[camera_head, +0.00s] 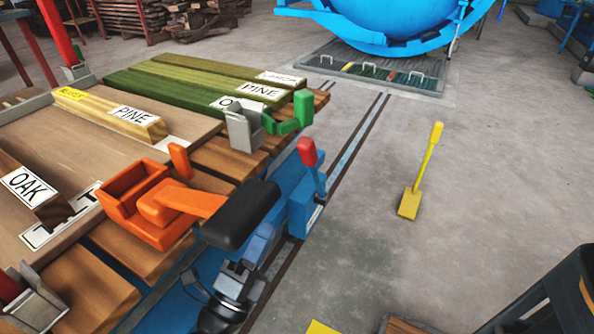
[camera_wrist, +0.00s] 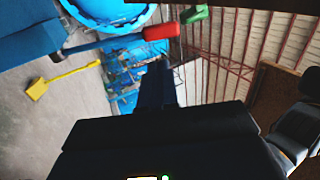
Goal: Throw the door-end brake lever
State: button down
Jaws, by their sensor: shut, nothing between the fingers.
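The brake lever (camera_head: 307,152) has a red grip on a stem. It rises from a blue box on the cart's right side, on the side towards the blue autoclave. In the wrist view its red grip (camera_wrist: 161,32) lies just above my fingertips in the picture, apart from them. My gripper (camera_wrist: 160,80) is shut and empty. In the head view its dark body (camera_head: 240,215) is left of and nearer than the lever; the fingers are hidden there. Contact with the lever does not show.
An orange bracket (camera_head: 150,200) sits close left of my gripper; a green bracket (camera_head: 290,117) is beyond. The cart carries labelled timber (camera_head: 120,113).

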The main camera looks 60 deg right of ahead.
aim_at(303, 157)
jog(key=b+x, duration=0.1)
jog(key=x, duration=1.2)
jog(key=shift+d+r, duration=0.15)
jog(key=shift+d, duration=0.3)
jog(key=shift+d+r, duration=0.1)
jog(key=shift+r, duration=0.05)
jog(key=p+x, duration=0.1)
jog(key=x, duration=0.2)
jog(key=shift+r+p, duration=0.25)
jog(key=shift+p, duration=0.05)
jog(key=shift+f, duration=0.1)
